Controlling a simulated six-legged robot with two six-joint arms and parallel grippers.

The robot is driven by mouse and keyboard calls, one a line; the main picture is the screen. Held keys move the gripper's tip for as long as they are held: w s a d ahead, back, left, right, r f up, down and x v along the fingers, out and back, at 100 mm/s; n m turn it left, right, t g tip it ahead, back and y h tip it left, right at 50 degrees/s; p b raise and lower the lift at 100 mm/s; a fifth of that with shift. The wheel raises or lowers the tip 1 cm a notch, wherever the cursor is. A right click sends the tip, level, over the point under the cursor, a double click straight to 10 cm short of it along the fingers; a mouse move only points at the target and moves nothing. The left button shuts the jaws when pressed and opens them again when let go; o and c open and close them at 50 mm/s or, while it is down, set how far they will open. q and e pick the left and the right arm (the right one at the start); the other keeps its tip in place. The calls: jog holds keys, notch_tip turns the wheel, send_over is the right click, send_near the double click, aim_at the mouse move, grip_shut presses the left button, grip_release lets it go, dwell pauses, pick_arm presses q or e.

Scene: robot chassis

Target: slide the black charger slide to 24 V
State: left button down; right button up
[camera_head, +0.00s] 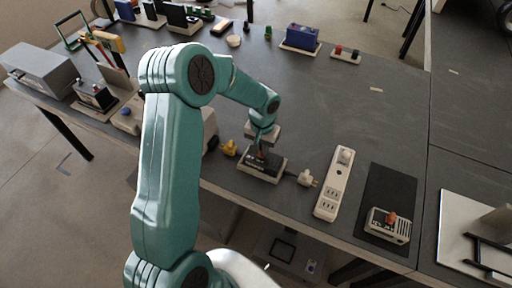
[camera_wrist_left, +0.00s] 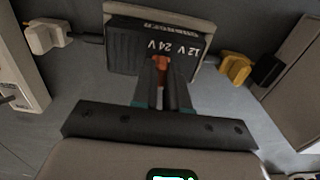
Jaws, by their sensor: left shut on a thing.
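The black charger (camera_head: 262,166) sits on a light base near the table's front edge, below my left gripper (camera_head: 263,148). In the left wrist view the charger (camera_wrist_left: 125,48) shows upside down, with 24 V marked at left and 12 V at right. My left gripper (camera_wrist_left: 162,90) points at its face, shut on a small orange-red slide (camera_wrist_left: 161,63). The slide shows between the fingertips, just under the 24 V mark and left of the 12 V mark. The fingers partly hide the slide and its slot. My right gripper is in neither view.
A white power strip (camera_head: 333,184) and a white plug (camera_head: 306,178) lie right of the charger. A yellow plug (camera_head: 229,148) is close on its left. A device with an orange knob (camera_head: 388,225) stands farther right.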

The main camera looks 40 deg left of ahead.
pick_arm(q)
jog(key=c, duration=1.1)
grip_release()
jog(key=shift+a, duration=0.15)
notch_tip(320, 180, up, 16)
jog(key=shift+r+b, duration=0.25)
jog(key=shift+b, duration=0.45)
jog(key=shift+s+f, duration=0.1)
jog(key=shift+s, duration=0.05)
